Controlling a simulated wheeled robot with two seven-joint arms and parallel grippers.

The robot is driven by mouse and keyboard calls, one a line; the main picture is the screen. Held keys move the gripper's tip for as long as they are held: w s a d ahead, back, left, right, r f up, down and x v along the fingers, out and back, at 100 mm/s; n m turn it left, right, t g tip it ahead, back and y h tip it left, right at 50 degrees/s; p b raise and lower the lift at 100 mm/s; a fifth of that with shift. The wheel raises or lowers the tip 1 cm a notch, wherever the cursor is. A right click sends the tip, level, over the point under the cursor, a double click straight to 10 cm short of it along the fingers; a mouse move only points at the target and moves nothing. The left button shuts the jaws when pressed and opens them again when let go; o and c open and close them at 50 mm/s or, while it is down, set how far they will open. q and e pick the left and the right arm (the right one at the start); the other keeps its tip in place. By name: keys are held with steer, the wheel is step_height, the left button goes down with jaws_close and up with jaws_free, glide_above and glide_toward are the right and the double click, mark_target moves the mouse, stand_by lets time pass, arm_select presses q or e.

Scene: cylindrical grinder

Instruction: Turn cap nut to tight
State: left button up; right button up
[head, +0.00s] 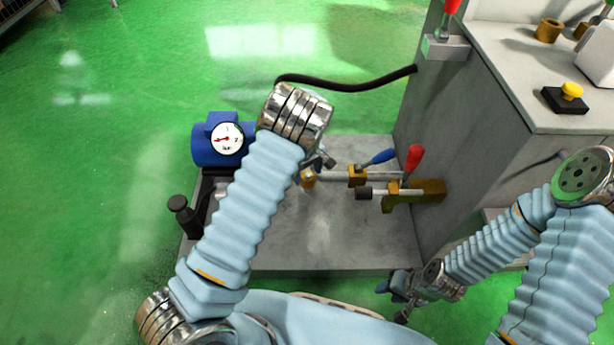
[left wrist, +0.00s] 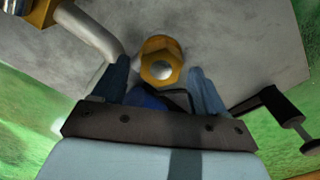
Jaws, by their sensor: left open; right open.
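The brass cap nut (left wrist: 160,62) is a hexagon with a round centre face, in the upper middle of the left wrist view. In the head view the cap nut (head: 308,180) shows at the left end of a grey pipe, just past my left forearm. My left gripper (left wrist: 163,82) is open, with one dark blue finger on each side of the nut; I cannot tell whether they touch it. In the head view my left gripper (head: 322,160) is mostly hidden behind its arm. My right gripper (head: 398,293) is open and empty, low beside the plate's front edge.
A blue motor with a white gauge (head: 227,138) stands left on the grey base plate (head: 320,255). Brass valves with a blue lever (head: 378,158) and a red lever (head: 414,157) are right of the nut. The grey machine cabinet (head: 455,130) blocks the right side.

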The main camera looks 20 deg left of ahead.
arm_select(q)
steer(key=shift+f, duration=0.95)
steer(key=shift+c, duration=0.4)
steer(key=c, duration=0.9)
steer(key=shift+m, duration=0.3)
steer(key=m+b, duration=0.1)
steer(key=m, duration=0.4)
steer(key=shift+w+d+m+b, duration=0.1)
steer(key=shift+m+b, duration=0.2)
steer(key=m+b, duration=0.1)
steer(key=m, duration=0.5)
steer(key=shift+d, duration=0.1)
steer(key=shift+m, duration=0.3)
steer(key=o, duration=1)
